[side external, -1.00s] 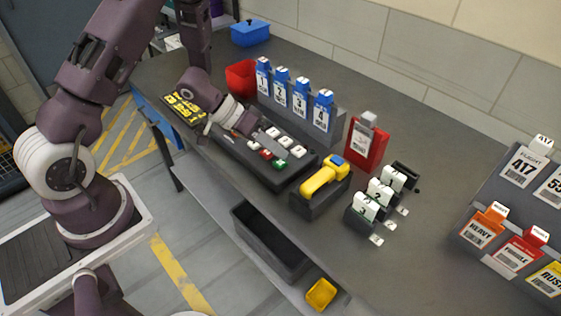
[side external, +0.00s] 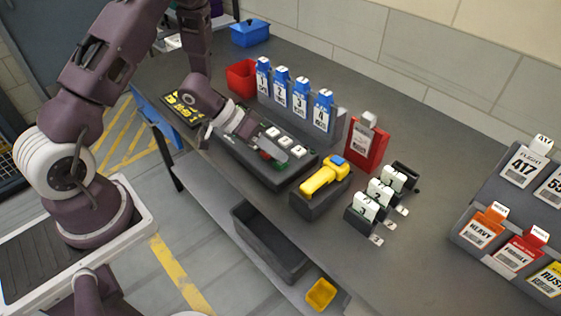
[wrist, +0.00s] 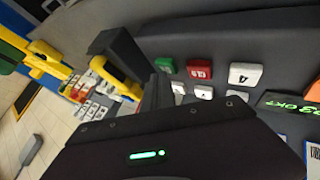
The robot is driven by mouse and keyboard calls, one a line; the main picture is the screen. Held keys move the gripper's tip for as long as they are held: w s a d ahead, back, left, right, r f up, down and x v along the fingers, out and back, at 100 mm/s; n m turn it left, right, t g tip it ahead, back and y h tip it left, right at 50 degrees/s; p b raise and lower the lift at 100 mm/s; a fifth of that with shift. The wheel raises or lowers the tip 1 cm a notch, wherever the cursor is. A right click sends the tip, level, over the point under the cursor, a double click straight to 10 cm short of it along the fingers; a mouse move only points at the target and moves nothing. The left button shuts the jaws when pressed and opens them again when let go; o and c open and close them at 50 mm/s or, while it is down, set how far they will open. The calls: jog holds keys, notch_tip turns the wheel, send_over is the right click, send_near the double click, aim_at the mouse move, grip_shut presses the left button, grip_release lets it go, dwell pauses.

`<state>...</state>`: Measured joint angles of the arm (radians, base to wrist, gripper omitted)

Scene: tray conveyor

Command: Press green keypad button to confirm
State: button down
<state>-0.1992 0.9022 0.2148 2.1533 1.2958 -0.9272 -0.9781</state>
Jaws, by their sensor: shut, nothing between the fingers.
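The dark keypad box (side external: 285,180) lies on the bench in the side view, with white keys (side external: 284,142) along its far side. My gripper (side external: 273,158) is shut and empty, low over the keypad's near row, and hides most of that row. In the wrist view the green button (wrist: 165,65) is visible just beyond my fingertips (wrist: 157,92). A red button (wrist: 199,68) and a white "4" key (wrist: 245,75) are beside it. I cannot tell whether my fingers touch any button. A display with green characters (wrist: 290,103) is partly visible at the right.
A yellow scanner (side external: 322,177) rests in a dark holder right of the keypad. Blue numbered tags (side external: 300,98) stand behind, and a red bin (side external: 241,76) is at the back left. White tag holders (side external: 379,192) stand farther right.

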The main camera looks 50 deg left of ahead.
aim_at(276, 162)
jog(key=shift+f, duration=0.2)
jog(key=shift+r, duration=0.1)
dwell(0.4)
jog(key=shift+r, duration=0.75)
jog(key=shift+r, duration=2.55)
